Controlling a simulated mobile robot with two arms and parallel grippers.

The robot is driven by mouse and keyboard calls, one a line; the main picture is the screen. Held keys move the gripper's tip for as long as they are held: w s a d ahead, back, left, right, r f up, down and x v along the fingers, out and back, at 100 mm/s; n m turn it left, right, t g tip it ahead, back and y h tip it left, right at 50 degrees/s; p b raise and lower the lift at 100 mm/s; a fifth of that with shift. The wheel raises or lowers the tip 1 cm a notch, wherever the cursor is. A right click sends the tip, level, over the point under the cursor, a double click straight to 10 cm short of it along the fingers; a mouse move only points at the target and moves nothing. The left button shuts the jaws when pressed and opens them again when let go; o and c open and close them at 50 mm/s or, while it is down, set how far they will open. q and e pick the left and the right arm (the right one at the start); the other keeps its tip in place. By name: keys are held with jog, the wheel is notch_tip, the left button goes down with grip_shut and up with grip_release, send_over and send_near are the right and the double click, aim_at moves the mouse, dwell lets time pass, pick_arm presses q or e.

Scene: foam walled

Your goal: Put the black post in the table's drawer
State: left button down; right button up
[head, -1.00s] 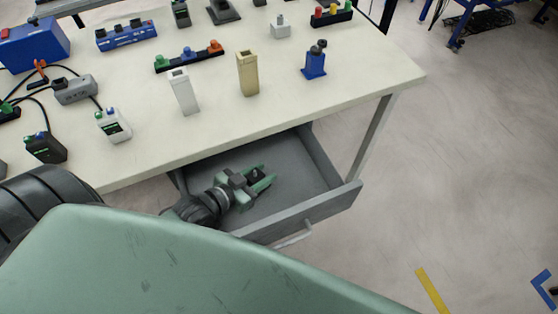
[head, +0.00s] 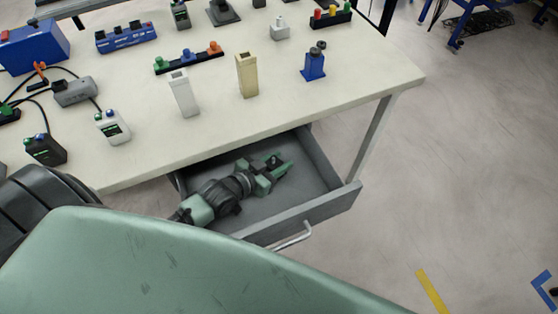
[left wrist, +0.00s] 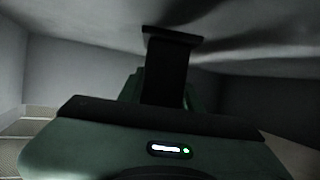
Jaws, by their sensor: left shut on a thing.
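The table's drawer (head: 325,207) is pulled open below the table's front edge, with grey walls and a bar handle. My left gripper (head: 275,168) is inside the drawer, low over its floor. It is shut on the black post (left wrist: 165,75), which shows in the left wrist view as a dark upright with a wider flat end (left wrist: 172,35). That flat end is close to the drawer's pale floor (left wrist: 100,18); I cannot tell if it touches. In the head view the post is mostly hidden by the fingers. My right gripper is not in view.
The table (head: 350,80) above holds a white post (head: 184,95), a beige post (head: 247,75), a blue stand (head: 314,65), a strip of coloured knobs (head: 188,59) and several small boxes. The drawer's right part is empty. The floor on the right is mostly clear.

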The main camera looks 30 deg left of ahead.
aim_at(268, 168)
pick_arm(q)
jog(key=c, duration=1)
grip_release()
jog(key=shift+o, duration=0.2)
jog(key=shift+r, duration=0.1)
jog(key=v, duration=0.7)
jog(key=shift+s+a+r+p, duration=0.1)
jog(key=shift+s+r+p, duration=0.1)
jog(key=shift+p, duration=0.15)
